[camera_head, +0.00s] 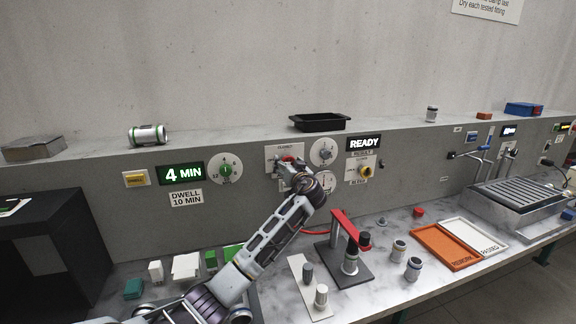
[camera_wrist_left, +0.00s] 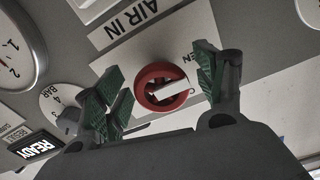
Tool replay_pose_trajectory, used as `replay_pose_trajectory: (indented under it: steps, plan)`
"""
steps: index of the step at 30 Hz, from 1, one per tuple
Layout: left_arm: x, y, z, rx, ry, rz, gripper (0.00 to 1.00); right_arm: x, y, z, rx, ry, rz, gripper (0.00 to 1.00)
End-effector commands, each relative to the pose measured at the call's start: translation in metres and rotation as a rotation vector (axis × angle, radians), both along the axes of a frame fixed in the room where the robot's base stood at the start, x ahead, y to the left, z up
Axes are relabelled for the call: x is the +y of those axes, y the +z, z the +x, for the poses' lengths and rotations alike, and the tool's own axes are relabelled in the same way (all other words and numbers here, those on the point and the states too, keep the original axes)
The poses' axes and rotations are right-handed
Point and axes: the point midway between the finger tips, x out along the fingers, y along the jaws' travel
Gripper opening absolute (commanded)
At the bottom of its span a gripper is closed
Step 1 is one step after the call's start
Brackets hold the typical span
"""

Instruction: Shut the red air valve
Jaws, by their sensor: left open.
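In the head view a bit of the red valve (camera_head: 287,158) shows above my gripper. My left gripper (camera_wrist_left: 160,86) is open, with one green-padded finger on each side of the knob. I cannot tell whether the pads touch it. In the head view my left gripper (camera_head: 293,171) is up at the panel, hiding most of the valve. My right gripper is not in view.
Dials (camera_head: 323,152) and a READY display (camera_head: 364,143) sit close right of the valve. A yellow bleed knob (camera_head: 365,172) is further right. Below stand a red clamp fixture (camera_head: 350,231) and several metal fittings (camera_head: 413,268). A black tray (camera_head: 319,122) lies on the ledge above.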

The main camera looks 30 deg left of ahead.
Motion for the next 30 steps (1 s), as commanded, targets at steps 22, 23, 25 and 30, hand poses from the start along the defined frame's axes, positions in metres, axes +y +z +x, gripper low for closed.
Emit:
replay_pose_trajectory:
  steps: [22,23,25,30]
  plan:
    - [-0.0002,0.0001,-0.0001,0.011,0.0,0.01,0.24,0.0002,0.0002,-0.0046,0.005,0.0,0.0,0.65]
    - [-0.0001,0.0001,-0.0002,0.016,0.0,0.014,0.24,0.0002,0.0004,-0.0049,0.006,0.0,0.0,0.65]
    - [0.0,0.0002,-0.0002,0.029,0.0,0.025,0.24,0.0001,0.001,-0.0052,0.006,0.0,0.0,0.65]
    - [0.0004,0.0005,-0.0003,0.077,0.001,0.065,0.24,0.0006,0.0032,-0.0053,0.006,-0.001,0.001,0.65]
